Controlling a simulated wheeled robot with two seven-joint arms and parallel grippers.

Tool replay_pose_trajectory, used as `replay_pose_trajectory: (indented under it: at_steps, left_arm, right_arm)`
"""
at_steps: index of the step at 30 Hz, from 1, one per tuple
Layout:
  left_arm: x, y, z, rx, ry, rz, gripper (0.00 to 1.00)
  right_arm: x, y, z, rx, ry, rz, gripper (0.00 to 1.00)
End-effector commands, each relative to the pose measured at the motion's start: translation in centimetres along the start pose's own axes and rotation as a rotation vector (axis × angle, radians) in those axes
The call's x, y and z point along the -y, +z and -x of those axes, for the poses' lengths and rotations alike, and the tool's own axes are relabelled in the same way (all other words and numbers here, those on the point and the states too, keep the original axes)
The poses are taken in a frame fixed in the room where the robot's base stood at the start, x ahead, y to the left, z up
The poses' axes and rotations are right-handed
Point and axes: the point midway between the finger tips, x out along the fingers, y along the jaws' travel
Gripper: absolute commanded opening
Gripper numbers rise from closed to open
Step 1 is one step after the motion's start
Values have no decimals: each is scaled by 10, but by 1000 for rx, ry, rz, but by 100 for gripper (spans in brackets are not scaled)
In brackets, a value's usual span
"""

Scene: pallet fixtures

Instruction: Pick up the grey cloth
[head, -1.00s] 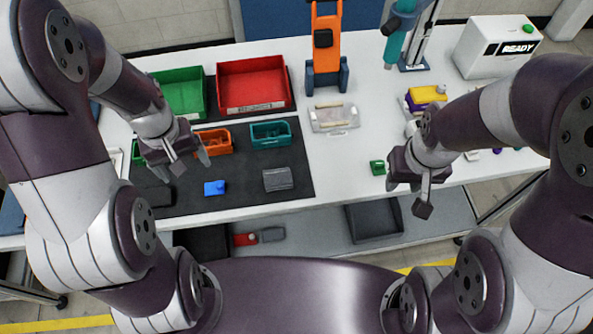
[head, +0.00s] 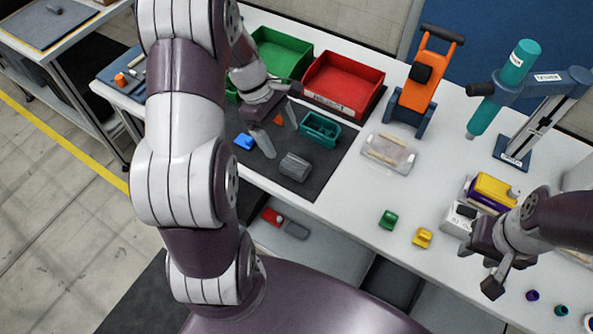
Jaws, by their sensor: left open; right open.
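The grey cloth (head: 295,166) is a small folded bundle lying on the dark mat (head: 262,178) in the head view, below the teal bin. My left gripper (head: 279,132) is open and empty just up and left of the cloth, its fingers pointing down to the right. It appears apart from the cloth, though its height above the mat is hard to judge. My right gripper (head: 492,276) is open over the right part of the table, far from the cloth.
A blue block (head: 243,141) lies left of my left gripper. The teal bin (head: 320,130), red tray (head: 343,85) and green tray (head: 281,52) stand behind.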

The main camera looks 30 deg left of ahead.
Motion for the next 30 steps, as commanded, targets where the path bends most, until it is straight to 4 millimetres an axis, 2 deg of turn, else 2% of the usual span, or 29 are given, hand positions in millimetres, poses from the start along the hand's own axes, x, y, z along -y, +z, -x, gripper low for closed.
replay_pose_trajectory:
  at_steps: [3, 8, 15, 18, 23, 24, 29, 30]
  left_arm:
    - [1, 1, -26, 2, -6, -1, 83]
    - [1, 0, -45, 1, -4, -2, 83]
    - [-1, -6, -87, 1, -5, -2, 83]
    - [-1, -7, -95, -1, -4, -4, 83]
    - [-1, -7, -96, -1, -3, -3, 83]
    - [-1, -7, -96, -1, -3, -3, 80]
    - [-1, -7, -96, -1, -3, -3, 28]
    - [-1, -7, -96, -1, -3, -3, 23]
  right_arm:
    - [0, -1, 5, -2, 0, 0, 41]
    - [0, -1, 7, -1, 0, 0, 41]
    - [0, -2, 14, -1, 0, 0, 41]
    - [0, -2, 15, -1, 0, 0, 41]
    - [0, -2, 14, -1, 0, 0, 41]
    - [0, -2, 14, -1, 0, 0, 41]
    - [0, -2, 14, -1, 0, 0, 41]
    - [0, -2, 14, -1, 0, 0, 41]
